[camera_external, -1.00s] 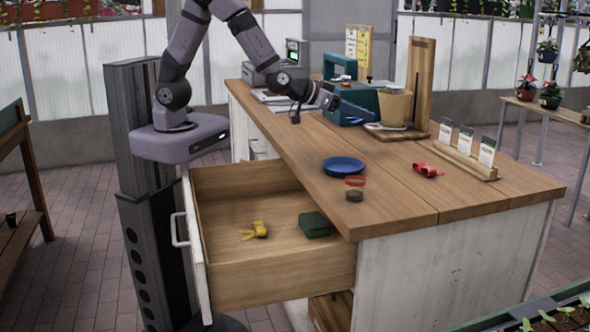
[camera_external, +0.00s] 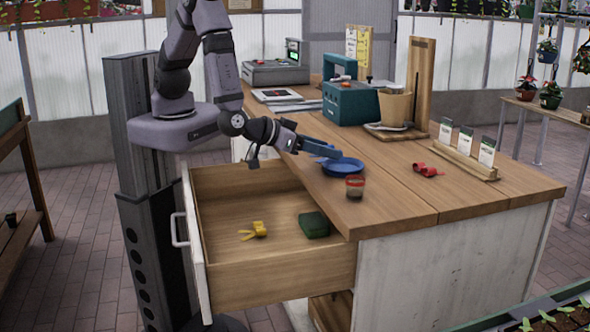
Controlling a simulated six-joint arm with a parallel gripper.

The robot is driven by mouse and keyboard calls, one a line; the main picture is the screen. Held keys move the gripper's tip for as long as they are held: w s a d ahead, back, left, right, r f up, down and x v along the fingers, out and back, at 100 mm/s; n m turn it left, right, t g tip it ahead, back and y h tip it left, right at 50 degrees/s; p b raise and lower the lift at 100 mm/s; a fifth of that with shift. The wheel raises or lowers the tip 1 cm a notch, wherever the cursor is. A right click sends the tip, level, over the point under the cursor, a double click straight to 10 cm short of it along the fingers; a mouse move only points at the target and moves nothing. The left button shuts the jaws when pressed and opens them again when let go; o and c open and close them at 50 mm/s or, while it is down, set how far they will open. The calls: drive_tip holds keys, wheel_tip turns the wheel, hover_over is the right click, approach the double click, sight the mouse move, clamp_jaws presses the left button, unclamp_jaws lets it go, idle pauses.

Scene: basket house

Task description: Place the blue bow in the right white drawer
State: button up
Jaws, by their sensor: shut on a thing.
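My gripper (camera_external: 314,146) is shut on the blue bow (camera_external: 327,151). The bow is small and partly hidden by the fingers. It is held above the worktop near the drawer side, at the back-left edge of the blue plate (camera_external: 346,167). I cannot tell the exact gap between the bow and the plate. A white-fronted drawer (camera_external: 189,235) with a wooden interior is pulled wide open at the left of the counter, below and left of my gripper. Inside it lie a yellow bow (camera_external: 254,230) and a dark green item (camera_external: 314,224).
A small red-lidded jar (camera_external: 355,188) stands by the plate near the counter edge. A red bow (camera_external: 427,170) lies farther right. A teal toolbox (camera_external: 350,103), a pot (camera_external: 396,106) and a card holder (camera_external: 464,161) stand on the worktop (camera_external: 390,205). The drawer's front floor is clear.

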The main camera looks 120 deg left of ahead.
drive_tip(key=s+d+f+p, duration=0.1)
drive_tip(key=s+d, duration=0.5)
wheel_tip(320, 180, down, 9)
drive_tip(key=s+b, duration=0.2)
drive_tip(key=b, duration=0.2)
drive_tip(key=shift+s+d+n+g+b, duration=0.15)
drive_tip(key=shift+s+n+g+b, duration=0.15)
drive_tip(key=shift+s, duration=0.1)
drive_tip(key=shift+w+d, duration=0.1)
